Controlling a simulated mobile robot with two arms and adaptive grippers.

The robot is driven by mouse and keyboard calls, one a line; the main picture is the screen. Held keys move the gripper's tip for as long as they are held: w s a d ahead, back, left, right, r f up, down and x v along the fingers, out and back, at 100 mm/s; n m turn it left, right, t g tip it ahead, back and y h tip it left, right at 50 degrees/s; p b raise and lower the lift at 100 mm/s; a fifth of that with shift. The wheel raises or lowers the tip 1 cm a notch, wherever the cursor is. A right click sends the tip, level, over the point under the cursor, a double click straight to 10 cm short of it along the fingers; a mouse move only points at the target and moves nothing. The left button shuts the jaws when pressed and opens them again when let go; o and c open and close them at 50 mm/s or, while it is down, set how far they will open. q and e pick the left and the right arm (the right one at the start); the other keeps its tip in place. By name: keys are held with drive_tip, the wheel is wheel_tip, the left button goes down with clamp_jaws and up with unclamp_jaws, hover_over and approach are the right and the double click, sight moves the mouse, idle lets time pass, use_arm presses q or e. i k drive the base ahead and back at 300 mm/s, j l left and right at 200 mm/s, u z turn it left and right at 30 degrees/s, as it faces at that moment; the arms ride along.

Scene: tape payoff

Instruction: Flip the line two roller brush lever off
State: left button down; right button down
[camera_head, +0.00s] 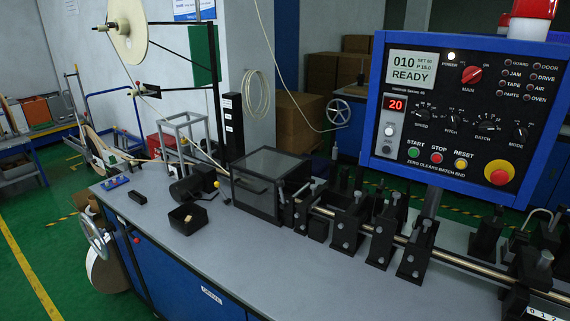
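Neither of my grippers shows in the head view. I cannot pick out a lever labelled as the line two roller brush lever. The tape line runs along a grey bench (218,250), with a metal rail (370,229) and several black brackets (347,222) with silver knobs. A small yellow knob (216,184) sits by a dark motor-like unit (192,188). A dark clear-sided box (268,183) covers the middle of the line.
A blue control panel (375,150) reads "READY" and stands above the bench at the right. A small black bin (188,218) sits on the bench. A tape reel (128,28) hangs at upper left. The front left bench top is mostly clear.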

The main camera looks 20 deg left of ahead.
sight(216, 184)
drive_tip(key=i+j+z, duration=0.1)
drive_tip(key=j+z, duration=0.15)
drive_tip(key=j, duration=0.55)
drive_tip(key=j+z, duration=0.25)
drive_tip(key=j, duration=0.5)
drive_tip(key=j+z, duration=0.25)
drive_tip(key=j, duration=0.55)
drive_tip(key=k+j+z, duration=0.25)
drive_tip(key=j, duration=0.5)
drive_tip(key=i, duration=0.05)
